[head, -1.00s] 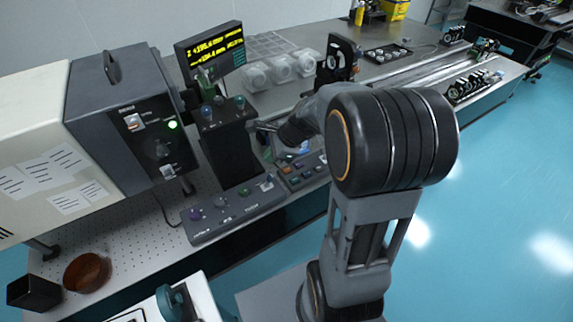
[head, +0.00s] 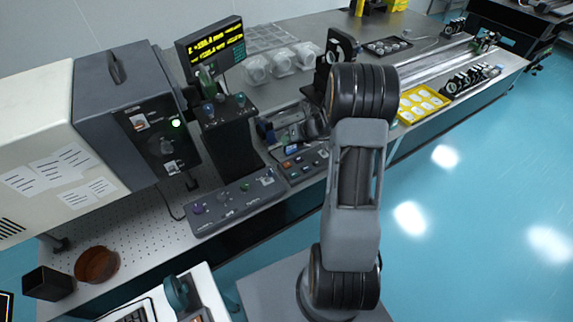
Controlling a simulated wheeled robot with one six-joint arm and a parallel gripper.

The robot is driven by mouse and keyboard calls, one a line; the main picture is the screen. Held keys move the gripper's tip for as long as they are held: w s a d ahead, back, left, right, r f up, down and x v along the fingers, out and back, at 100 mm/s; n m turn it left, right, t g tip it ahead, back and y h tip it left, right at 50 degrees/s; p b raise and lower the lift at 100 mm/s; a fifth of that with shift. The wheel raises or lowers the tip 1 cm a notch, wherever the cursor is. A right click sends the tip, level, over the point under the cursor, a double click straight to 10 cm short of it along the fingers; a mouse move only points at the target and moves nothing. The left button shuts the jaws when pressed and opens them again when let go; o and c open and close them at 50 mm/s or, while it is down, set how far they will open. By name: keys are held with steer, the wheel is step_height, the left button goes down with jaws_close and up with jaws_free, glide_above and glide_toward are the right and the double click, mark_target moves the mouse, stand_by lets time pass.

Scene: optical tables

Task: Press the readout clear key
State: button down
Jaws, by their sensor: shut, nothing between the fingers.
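The readout (head: 215,47) is a dark screen with yellow digits on the optical table at the back left. Which key is the clear key is too small to read. My gripper (head: 266,131) is shut and empty, beside the dark column and above the back of the key panel. It is small and partly merged with the dark background. I cannot tell whether it touches anything.
A longer control panel (head: 236,203) with knobs lies left of the key panel. The dark column (head: 229,142) carries more knobs. A large grey instrument box (head: 130,120) stands at left. Clear round parts (head: 283,62) and a yellow tray (head: 421,104) are further back.

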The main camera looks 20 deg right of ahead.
steer(key=shift+f, duration=0.15)
steer(key=b, duration=0.7)
glide_above(288, 164)
step_height(288, 164, down, 7)
steer(key=shift+w+r, duration=0.1)
steer(key=shift+f+b, duration=0.45)
steer(key=shift+f, duration=0.4)
steer(key=shift+f, duration=0.15)
stand_by(0.8)
steer(key=shift+f, duration=0.25)
steer(key=shift+f+b, duration=0.45)
steer(key=shift+b, duration=0.05)
stand_by(0.6)
steer(key=shift+r, duration=0.15)
steer(key=shift+r+p, duration=0.7)
steer(key=shift+p, duration=0.15)
steer(key=shift+r, duration=0.1)
